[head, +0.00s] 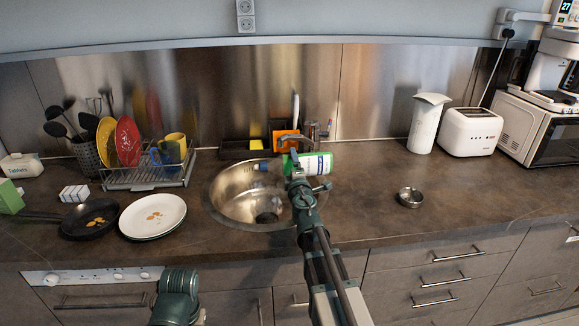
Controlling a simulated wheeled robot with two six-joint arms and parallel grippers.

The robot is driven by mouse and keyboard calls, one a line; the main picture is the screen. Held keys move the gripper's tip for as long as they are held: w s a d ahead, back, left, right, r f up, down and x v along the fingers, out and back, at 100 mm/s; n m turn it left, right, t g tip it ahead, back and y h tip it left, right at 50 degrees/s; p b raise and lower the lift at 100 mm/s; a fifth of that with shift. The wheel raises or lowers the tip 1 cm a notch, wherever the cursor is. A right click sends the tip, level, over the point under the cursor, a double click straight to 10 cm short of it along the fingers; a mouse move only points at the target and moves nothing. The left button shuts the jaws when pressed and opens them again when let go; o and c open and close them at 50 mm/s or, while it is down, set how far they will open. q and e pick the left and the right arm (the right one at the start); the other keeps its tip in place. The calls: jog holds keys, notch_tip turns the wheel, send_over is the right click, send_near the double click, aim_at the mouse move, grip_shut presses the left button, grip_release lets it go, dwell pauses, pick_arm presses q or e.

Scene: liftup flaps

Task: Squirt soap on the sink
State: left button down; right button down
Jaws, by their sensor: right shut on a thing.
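The round steel sink (233,196) is set in the dark counter at the middle. My right gripper (294,170) is shut on a green and white soap bottle (318,163). The bottle lies tilted on its side, with its blue cap (261,166) pointing left over the sink's back right part. The gripper covers the middle of the bottle. I cannot see whether any soap is coming out. My left arm shows only as a dark green part at the bottom edge; its gripper is not in view.
A tap (312,131) stands behind the bottle, close to it. A dish rack (150,177) with plates and mugs is left of the sink. A white plate (152,215) and a pan (91,218) lie in front. A small metal bowl (410,197) sits right, with clear counter around it.

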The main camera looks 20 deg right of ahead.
jog(key=n, duration=0.4)
jog(key=shift+a+r, duration=0.3)
dwell(1.1)
jog(key=shift+d+f+m, duration=0.1)
jog(key=shift+d+m, duration=0.25)
jog(key=shift+m, duration=0.55)
jog(key=m, duration=0.3)
jog(key=shift+f+m, duration=0.15)
jog(key=shift+m, duration=0.25)
